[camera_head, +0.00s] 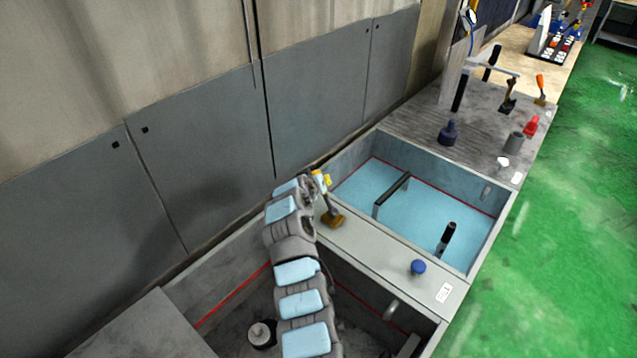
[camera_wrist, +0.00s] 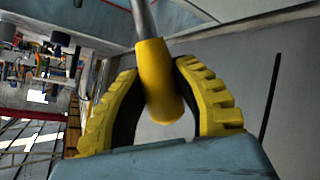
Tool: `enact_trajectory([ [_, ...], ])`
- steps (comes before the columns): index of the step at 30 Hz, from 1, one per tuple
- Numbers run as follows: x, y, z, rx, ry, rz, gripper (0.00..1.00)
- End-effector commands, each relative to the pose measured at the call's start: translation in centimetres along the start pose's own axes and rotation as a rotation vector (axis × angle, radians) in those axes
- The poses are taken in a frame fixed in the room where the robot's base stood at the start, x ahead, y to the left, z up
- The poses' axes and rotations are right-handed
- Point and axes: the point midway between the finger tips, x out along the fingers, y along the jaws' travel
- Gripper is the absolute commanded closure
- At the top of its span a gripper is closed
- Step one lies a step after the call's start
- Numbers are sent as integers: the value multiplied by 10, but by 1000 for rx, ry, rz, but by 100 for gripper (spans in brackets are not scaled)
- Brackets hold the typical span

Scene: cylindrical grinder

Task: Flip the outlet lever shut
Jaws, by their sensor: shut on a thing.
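The outlet lever has a yellow handle (camera_wrist: 158,85) on a grey metal rod in the wrist view. In the head view its brass-coloured base (camera_head: 333,219) stands on the pale ledge between two tanks, near the ledge's wall end. The lever rises from that base toward the upper left. My gripper (camera_head: 320,183) is at the lever's upper end. In the wrist view my gripper (camera_wrist: 155,72) has its yellow, black-lined fingers closed around the handle, one on each side. The fingers partly hide the handle in the head view.
A darker tank with a red line lies below my arm. A blue knob (camera_head: 418,267) sits on the ledge's front part. Grey wall panels (camera_head: 200,165) stand close on the left.

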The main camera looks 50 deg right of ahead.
Motion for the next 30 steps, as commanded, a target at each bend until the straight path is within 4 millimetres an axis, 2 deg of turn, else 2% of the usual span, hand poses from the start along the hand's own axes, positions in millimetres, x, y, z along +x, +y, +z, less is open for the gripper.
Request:
enact_trajectory([
  [1, 1, -3, 2, 0, -3, -4, 62],
  [3, 0, -3, 2, 0, -2, -4, 42],
  [17, -3, -1, 0, 1, 1, -1, 42],
  [30, -34, -1, 0, 1, 3, -2, 42],
])
